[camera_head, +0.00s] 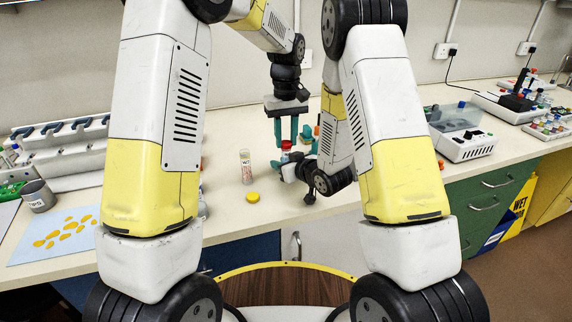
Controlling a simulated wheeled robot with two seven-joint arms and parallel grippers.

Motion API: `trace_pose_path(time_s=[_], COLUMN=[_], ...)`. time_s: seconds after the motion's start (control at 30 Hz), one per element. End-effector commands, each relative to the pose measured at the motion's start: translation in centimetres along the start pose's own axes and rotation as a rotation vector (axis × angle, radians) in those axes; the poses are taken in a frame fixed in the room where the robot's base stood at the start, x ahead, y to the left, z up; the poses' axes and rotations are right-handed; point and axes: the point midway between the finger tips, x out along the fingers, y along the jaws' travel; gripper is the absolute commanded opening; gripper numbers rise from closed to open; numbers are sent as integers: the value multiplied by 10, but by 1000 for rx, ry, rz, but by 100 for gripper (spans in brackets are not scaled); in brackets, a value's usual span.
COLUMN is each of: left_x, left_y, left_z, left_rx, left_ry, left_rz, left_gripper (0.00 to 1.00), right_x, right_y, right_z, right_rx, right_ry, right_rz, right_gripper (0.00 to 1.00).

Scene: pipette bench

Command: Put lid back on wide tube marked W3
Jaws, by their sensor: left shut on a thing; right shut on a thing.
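My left gripper (294,132) points down over the bench with teal fingers, shut on a red lid (286,144). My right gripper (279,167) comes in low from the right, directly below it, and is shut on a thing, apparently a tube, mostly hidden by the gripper. I cannot tell whether the red lid touches that tube, and its marking is not readable. A clear wide tube (246,168) with a white label stands upright and open to the left; its marking is too small to read surely. A yellow lid (253,197) lies on the bench in front of it.
A blue mat with yellow spots (55,236) and a grey cup (38,196) are at the left, below a white pipette rack (65,150). A white device (462,138) and small racks stand at the right. Orange and teal items sit behind my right gripper. The bench front is mostly clear.

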Motion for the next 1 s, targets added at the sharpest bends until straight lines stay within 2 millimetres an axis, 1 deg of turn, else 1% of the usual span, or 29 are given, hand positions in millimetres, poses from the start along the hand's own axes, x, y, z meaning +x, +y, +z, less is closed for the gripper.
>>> trace_pose_path(time_s=[0.07,0.17,0.3,0.4,0.57,0.6,0.7,0.93,1.0], left_x=[0,0,0,0,0,0,0,0,-3], left_y=[0,-1,-1,0,0,0,0,0,0], left_z=[0,0,0,0,0,0,0,0,0], left_rx=[72,261,566,736,734,734,733,732,731], left_ry=[-1,-1,-1,0,0,0,0,0,1], left_rz=[1,1,1,0,-1,-1,0,0,1], left_gripper=[0,0,0,0,0,37,54,54,54], right_x=[0,0,0,0,0,0,0,0,0], right_y=[0,0,0,0,0,0,0,0,0], right_z=[0,0,0,0,0,0,0,0,0], right_rx=[0,0,0,0,0,0,0,0,0], right_ry=[0,0,0,0,0,0,0,0,0], right_rz=[0,0,0,0,0,0,0,0,0], right_gripper=[0,0,0,0,0,0,0,0,0])
